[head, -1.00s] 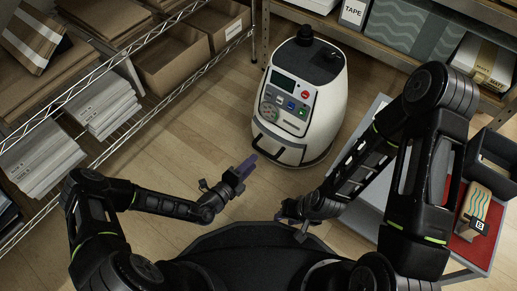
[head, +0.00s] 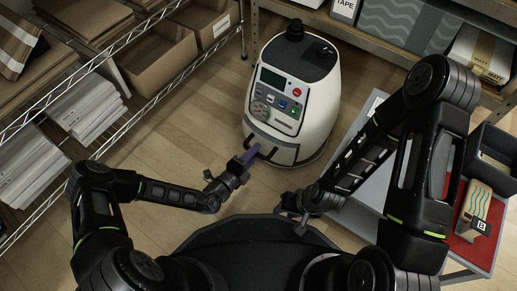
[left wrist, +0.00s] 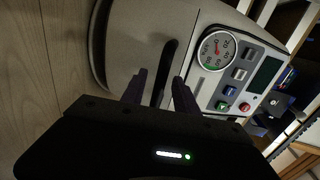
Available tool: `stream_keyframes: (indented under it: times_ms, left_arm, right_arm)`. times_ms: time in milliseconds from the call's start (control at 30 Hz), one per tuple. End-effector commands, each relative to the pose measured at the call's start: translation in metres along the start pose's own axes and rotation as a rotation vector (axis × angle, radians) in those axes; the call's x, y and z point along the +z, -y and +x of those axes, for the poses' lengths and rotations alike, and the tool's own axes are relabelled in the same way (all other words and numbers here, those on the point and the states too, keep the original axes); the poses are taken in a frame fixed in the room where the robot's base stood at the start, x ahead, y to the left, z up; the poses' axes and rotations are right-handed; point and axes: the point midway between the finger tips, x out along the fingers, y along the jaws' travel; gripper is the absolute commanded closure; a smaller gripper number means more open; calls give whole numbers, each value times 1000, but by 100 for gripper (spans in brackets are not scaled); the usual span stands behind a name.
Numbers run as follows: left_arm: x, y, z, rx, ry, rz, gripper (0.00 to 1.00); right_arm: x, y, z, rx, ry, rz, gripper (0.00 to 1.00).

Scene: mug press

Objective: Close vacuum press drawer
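The vacuum press (head: 293,95) is a white rounded machine standing on the floor at the centre of the head view. Its control panel also shows in the left wrist view (left wrist: 228,75). A dark drawer handle (left wrist: 167,65) crosses the press's lower front. My left gripper (head: 249,156) is at that front in the head view. In the left wrist view its two fingers (left wrist: 158,80) are apart, one on either side of the handle, with visible gaps. I cannot tell how far out the drawer is. My right gripper (head: 291,218) is away from the press, its fingertips unclear.
A wire shelf (head: 110,65) with boxes and paper stacks stands on the left. A grey cart (head: 358,215) with a red mat (head: 466,250) is on the right, partly behind my right arm. Another shelf (head: 395,52) is behind the press. Floor is clear left of the press.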

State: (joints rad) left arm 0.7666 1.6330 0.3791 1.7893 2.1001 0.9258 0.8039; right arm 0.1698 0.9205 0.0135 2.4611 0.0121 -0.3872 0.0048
Motion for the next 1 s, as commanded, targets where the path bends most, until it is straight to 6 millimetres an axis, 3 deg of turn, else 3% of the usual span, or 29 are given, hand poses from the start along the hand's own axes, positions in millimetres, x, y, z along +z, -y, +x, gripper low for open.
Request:
stream_keyframes:
  times_ms: [367, 800, 1000]
  left_arm:
    - [0, -1, 4, 0, 3, 0, 64]
    - [0, -1, 3, 0, 3, 0, 99]
    - [0, -1, 3, 0, 3, 0, 100]
  right_arm:
    - [0, -1, 2, -1, 1, 0, 66]
    - [0, -1, 2, -1, 1, 0, 66]
    - [0, -1, 2, -1, 1, 0, 66]
